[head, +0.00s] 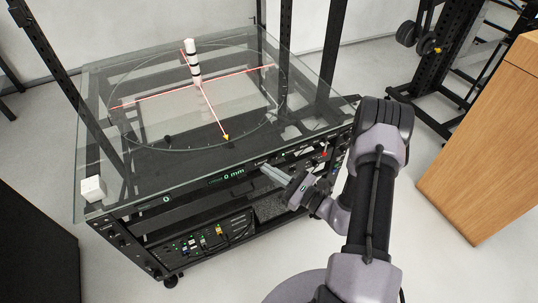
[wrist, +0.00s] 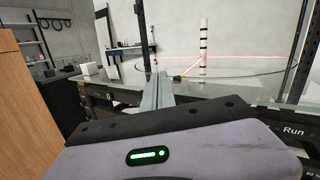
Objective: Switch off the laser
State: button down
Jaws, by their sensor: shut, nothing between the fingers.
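The laser shows as red lines (head: 240,73) crossing on the glass turntable (head: 140,146), and a red beam also shows in the wrist view (wrist: 240,56). A white post with black bands (head: 194,62) stands where the lines meet; it also shows in the wrist view (wrist: 203,52). The front control panel (head: 210,185) has a lit "0 mm" display (head: 233,173) and small labels to its right. My gripper (head: 265,169) is shut and empty, its tips at the panel front just right of the display. They cover part of the panel; I cannot tell whether they touch it.
A white cube (head: 92,188) sits on the glass top's front left corner. Black frame posts rise around the rack. More panel controls, one red (head: 324,153), lie right of my gripper. A wooden cabinet (head: 490,140) stands at right, with open floor between.

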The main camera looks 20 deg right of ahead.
aim_at(273, 160)
jog(key=s+d+f+m+h, duration=0.2)
jog(key=d+f+m+h, duration=0.1)
jog(key=f, duration=0.3)
jog(key=s+d+f+m+t+h, duration=0.1)
jog(key=s+d+f+m+h, duration=0.1)
jog(key=d+f+m+h, duration=0.2)
notch_tip(273, 160, down, 2)
jog(key=shift+s+d+f+h, duration=0.2)
jog(key=shift+d+h, duration=0.15)
jog(key=shift+h, duration=0.75)
jog(key=shift+w, duration=0.1)
jog(key=w+b, duration=0.1)
jog(key=w, duration=0.3)
jog(key=w+b, duration=0.1)
jog(key=w, duration=0.4)
jog(key=w+b, duration=0.2)
jog(key=w, duration=0.2)
jog(key=shift+w+a, duration=0.25)
jog(key=shift+w, duration=0.25)
